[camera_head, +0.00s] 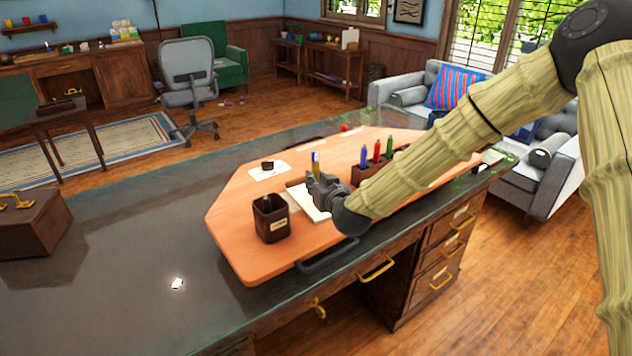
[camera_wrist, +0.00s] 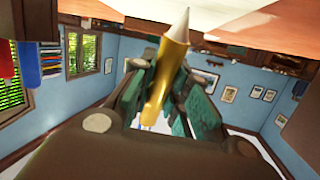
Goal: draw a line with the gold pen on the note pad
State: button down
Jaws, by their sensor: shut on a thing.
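The note pad (camera_head: 308,204) lies on the orange board, a white sheet partly hidden by my gripper. My gripper (camera_head: 318,184) is over the pad and is shut on the gold pen (camera_head: 316,162). In the head view, the pen's upper end stands above my fingers. In the wrist view, the gold pen (camera_wrist: 172,62) is between the fingers of my gripper (camera_wrist: 160,85), with its pale pointed tip toward the tabletop side. A pale surface, perhaps the pad, shows near the tip. I cannot tell whether the tip touches the pad.
A dark pen cup (camera_head: 270,220) stands left of my gripper on the orange board (camera_head: 232,222). A dark rack (camera_head: 371,168) with blue, red and green pens stands to the right. Another white paper (camera_head: 270,174) with a black object lies behind. A brown box (camera_head: 30,225) is far left.

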jog(key=shift+f, duration=0.15)
jog(key=shift+w+d, duration=0.1)
jog(key=shift+d, duration=0.1)
dwell(0.3)
jog(key=shift+w+d, duration=0.25)
jog(key=shift+d, duration=0.15)
jog(key=shift+w+d, duration=0.2)
jog(key=shift+d, duration=0.15)
jog(key=shift+w+d, duration=0.15)
jog(key=shift+d, duration=0.1)
jog(key=shift+d, duration=0.15)
jog(key=shift+w+d, duration=0.2)
jog(key=shift+d, duration=0.05)
jog(key=shift+w+d, duration=0.1)
jog(key=shift+d, duration=0.1)
jog(key=shift+w+d, duration=0.1)
jog(key=shift+d, duration=0.1)
